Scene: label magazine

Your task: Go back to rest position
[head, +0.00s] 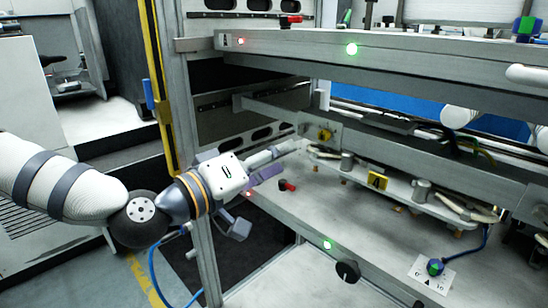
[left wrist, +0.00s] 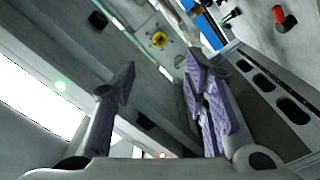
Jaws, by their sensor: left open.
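My left gripper (head: 262,184) reaches in from the left in the head view, beside the upright metal post of the rack. Its fingers are spread, with purple pads, and nothing is between them. In the left wrist view the open fingers (left wrist: 160,88) frame an empty gap. The fingers are over the near left end of the lower shelf (head: 300,205), close to a small red knob (head: 287,185). I cannot tell whether they touch anything. My right gripper is not in view.
The upper shelf beam (head: 300,48) with a green light overhangs the lower shelf. A yellow-edged post (head: 158,85) stands behind my arm.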

